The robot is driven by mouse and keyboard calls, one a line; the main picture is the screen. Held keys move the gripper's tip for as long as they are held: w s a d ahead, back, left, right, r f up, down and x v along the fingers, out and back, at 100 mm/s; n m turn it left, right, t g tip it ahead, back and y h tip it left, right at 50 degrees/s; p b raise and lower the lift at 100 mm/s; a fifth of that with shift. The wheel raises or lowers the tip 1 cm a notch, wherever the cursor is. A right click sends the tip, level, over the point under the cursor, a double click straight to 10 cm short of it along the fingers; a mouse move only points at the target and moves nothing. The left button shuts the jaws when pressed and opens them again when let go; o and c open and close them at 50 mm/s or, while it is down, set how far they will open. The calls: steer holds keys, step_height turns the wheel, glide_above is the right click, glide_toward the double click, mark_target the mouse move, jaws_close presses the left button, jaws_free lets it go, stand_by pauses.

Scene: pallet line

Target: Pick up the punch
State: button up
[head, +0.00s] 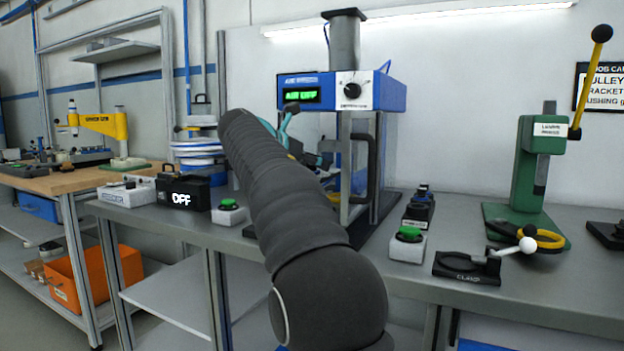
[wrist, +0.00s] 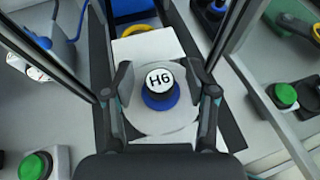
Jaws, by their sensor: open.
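A short round piece with a white top marked H6 and a blue collar, which looks like the punch (wrist: 160,86), stands upright on a grey round base in the wrist view. My gripper (wrist: 160,78) is open, with one finger on each side of it. Gaps show between the fingers and the piece. In the head view my dark arm hides most of the gripper at the blue press (head: 340,91), and I cannot see the punch there.
The press frame's posts and a black handle (head: 360,170) stand close around my gripper. Green-button boxes (head: 407,245) (head: 229,212) stand on either side. A black clamp (head: 468,265) and a green lever press (head: 527,170) are to the right on the grey bench.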

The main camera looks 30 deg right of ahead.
jaws_close()
steer(key=shift+r, duration=0.1)
step_height(320, 180, up, 8)
steer(key=p, duration=0.3)
steer(key=shift+w+a+r, duration=0.1)
steer(key=shift+r, duration=0.8)
